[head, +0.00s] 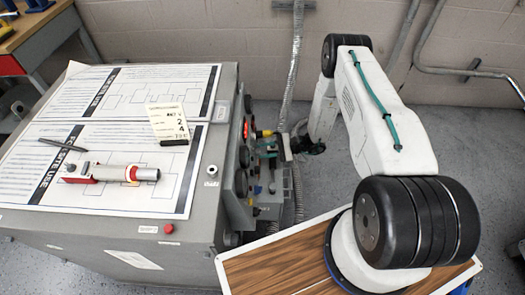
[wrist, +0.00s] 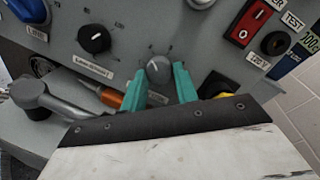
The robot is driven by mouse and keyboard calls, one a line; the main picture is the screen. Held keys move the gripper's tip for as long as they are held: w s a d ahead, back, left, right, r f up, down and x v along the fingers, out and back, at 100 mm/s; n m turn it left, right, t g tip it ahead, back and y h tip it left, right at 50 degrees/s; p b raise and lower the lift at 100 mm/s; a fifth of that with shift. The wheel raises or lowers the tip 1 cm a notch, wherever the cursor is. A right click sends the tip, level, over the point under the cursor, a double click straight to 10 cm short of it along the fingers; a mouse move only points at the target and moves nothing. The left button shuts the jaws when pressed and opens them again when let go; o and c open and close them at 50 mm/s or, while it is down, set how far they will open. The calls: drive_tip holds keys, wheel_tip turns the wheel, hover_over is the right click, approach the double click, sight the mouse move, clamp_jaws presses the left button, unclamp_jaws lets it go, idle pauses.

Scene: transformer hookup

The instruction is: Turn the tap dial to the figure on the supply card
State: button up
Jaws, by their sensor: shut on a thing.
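The tap dial, a grey round knob (wrist: 158,70) with a light pointer line, is on the grey panel in the wrist view, with small marks around it. The pointer looks near upright; the figures are too small to read. My gripper (wrist: 160,84) has its two teal fingers shut on the knob, one on each side. In the head view my gripper (head: 272,148) reaches the panel on the cabinet's right side, and the dial cannot be made out there. The supply card (head: 168,124), cream with black print, stands on the cabinet top; a 2 and a 4 seem to show.
A black knob (wrist: 94,39) is left of the dial, and a red switch (wrist: 246,23) is upper right. An orange-handled tool (wrist: 112,98) and a grey lever (wrist: 50,100) are below left. Printed sheets (head: 110,190) and a red-grey tool (head: 120,173) lie on the cabinet top.

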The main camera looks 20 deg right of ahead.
drive_tip(key=o, duration=0.9)
drive_tip(key=shift+w+d+r, duration=0.1)
drive_tip(key=shift+w+r, duration=0.15)
drive_tip(key=shift+w, duration=0.1)
drive_tip(key=shift+o, duration=0.3)
drive_tip(key=shift+s+f, duration=0.1)
drive_tip(key=v, duration=0.7)
drive_tip(key=shift+d, duration=0.3)
drive_tip(key=shift+s+f, duration=0.1)
